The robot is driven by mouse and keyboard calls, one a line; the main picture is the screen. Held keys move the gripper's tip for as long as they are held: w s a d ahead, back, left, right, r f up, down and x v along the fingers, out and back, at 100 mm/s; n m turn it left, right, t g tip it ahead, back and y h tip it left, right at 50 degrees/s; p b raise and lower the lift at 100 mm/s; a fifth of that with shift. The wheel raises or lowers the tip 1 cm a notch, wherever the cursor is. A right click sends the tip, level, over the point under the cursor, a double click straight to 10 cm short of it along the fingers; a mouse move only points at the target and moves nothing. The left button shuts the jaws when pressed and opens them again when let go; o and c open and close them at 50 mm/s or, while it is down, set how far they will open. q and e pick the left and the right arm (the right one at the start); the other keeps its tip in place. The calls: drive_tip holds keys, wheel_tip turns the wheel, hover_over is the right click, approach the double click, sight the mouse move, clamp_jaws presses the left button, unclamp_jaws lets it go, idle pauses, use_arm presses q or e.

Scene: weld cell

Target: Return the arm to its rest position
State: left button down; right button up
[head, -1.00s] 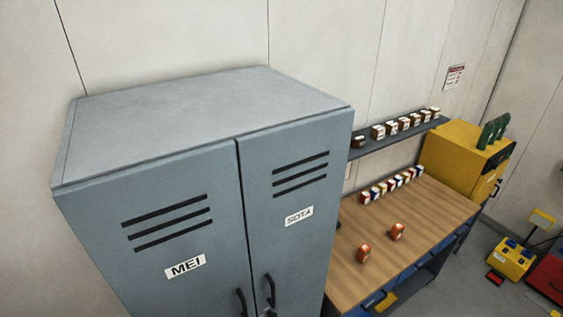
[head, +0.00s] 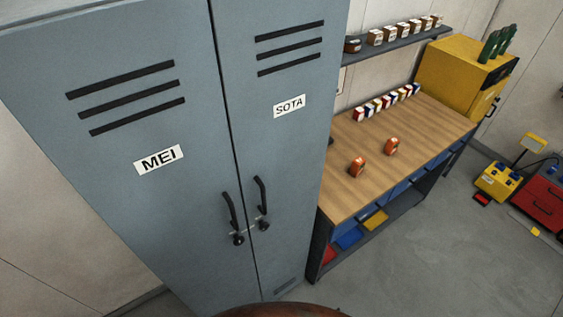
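Neither of my arms nor grippers shows in the head view, so their pose and state are hidden. A tall grey-blue locker (head: 200,220) with two doors fills the left and middle. Its left door carries a MEI label (head: 159,159) and its right door a SOTA label (head: 289,106). Both doors look shut, with dark handles (head: 229,212) side by side near the middle seam.
A wooden-topped workbench (head: 420,135) stands right of the locker with two orange items (head: 357,167) and a row of small containers. A yellow cabinet (head: 450,68) is behind it. A brown rounded edge (head: 280,311) shows at the bottom.

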drive_tip(key=s+d+f+m+g+b, duration=0.3)
drive_tip(key=s+f+m+b, duration=0.1)
drive_tip(key=s+f+m, duration=0.7)
drive_tip(key=s+d+f+m+g+b, duration=0.2)
drive_tip(key=s+f+m, duration=0.9)
drive_tip(key=s, duration=0.6)
drive_tip(key=shift+s+d+f+m+g+y+b, duration=0.3)
drive_tip(key=shift+s+d+m+g+b, duration=0.1)
drive_tip(key=shift+d+m+b, duration=0.5)
